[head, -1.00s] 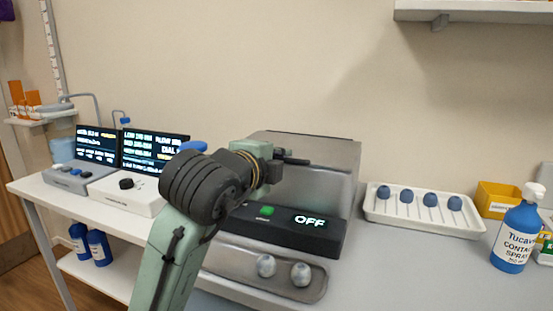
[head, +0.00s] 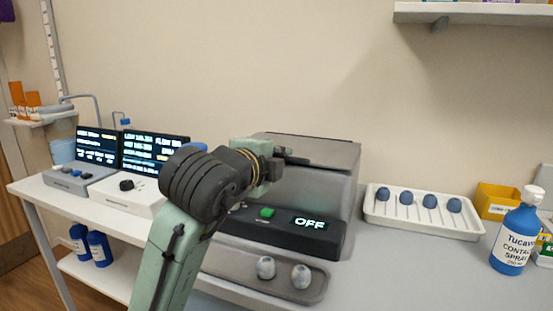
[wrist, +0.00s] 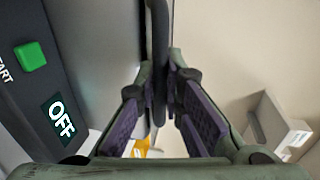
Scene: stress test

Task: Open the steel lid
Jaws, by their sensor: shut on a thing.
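The steel lid (head: 330,152) is the grey top of a boxy machine in the middle of the head view. It looks down or nearly so; I cannot tell whether it is slightly raised. My gripper (head: 284,157) is at the lid's upper front, seen from behind my arm, which hides part of the machine. In the wrist view, a dark bar (wrist: 159,45), seemingly the lid's handle, runs between the fingers of my gripper (wrist: 160,88). The fingers are shut on it. The lid's grey face (wrist: 100,40) fills the area left of the bar.
The control panel (head: 280,228) has a green button (head: 267,212) and reads OFF. A tray with two egg-like pieces (head: 265,285) is in front. Right are a white rack (head: 420,222), a yellow bin (head: 495,200) and a blue spray bottle (head: 515,240). Left stand two screens (head: 150,150).

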